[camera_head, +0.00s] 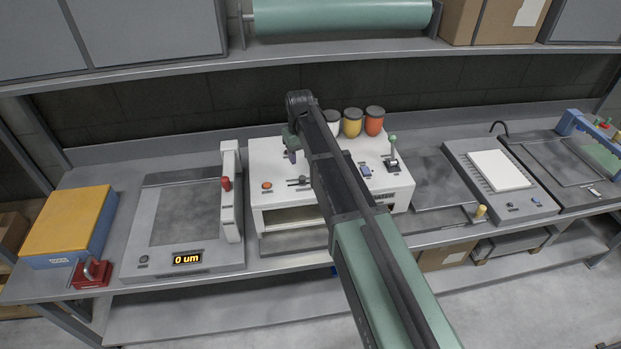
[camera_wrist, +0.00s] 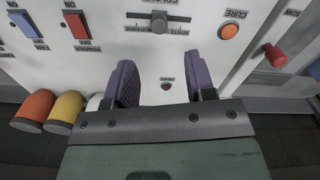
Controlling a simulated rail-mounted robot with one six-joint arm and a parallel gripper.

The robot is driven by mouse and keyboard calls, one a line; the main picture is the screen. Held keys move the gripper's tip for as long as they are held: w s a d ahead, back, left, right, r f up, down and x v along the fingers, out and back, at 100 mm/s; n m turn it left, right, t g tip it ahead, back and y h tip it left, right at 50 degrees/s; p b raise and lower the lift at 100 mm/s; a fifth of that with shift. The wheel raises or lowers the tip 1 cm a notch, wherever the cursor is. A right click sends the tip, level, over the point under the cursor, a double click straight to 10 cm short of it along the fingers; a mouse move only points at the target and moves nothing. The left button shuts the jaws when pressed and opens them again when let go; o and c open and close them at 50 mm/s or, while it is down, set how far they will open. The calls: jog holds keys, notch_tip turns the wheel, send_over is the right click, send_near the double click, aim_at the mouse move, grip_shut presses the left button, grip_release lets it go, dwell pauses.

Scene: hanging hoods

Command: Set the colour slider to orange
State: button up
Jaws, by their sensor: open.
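The colour slider (camera_wrist: 159,22) shows at the top of the wrist view, upside down, as a dark grey knob on a horizontal track in a white panel. The knob is near the middle of the track. Small lettering beside the track is too unclear to read surely. In the head view the slider (camera_head: 299,182) is on top of the white machine, left of my arm. My gripper (camera_wrist: 163,75) is open, with two purple fingers apart and nothing between them. The fingers are apart from the knob, on the jar side of it. My arm hides part of the machine in the head view.
Around the slider are an orange cure button (camera_wrist: 229,31), a blue switch (camera_wrist: 23,24) and a red switch (camera_wrist: 76,25). Orange (camera_head: 374,121), yellow (camera_head: 352,123) and white jars stand at the machine's back. A red-handled frame (camera_head: 230,190) stands to the left.

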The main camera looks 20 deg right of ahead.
aim_at(302, 177)
notch_tip(302, 177, down, 10)
jog(key=b, duration=0.9)
jog(key=shift+r, duration=0.15)
grip_shut()
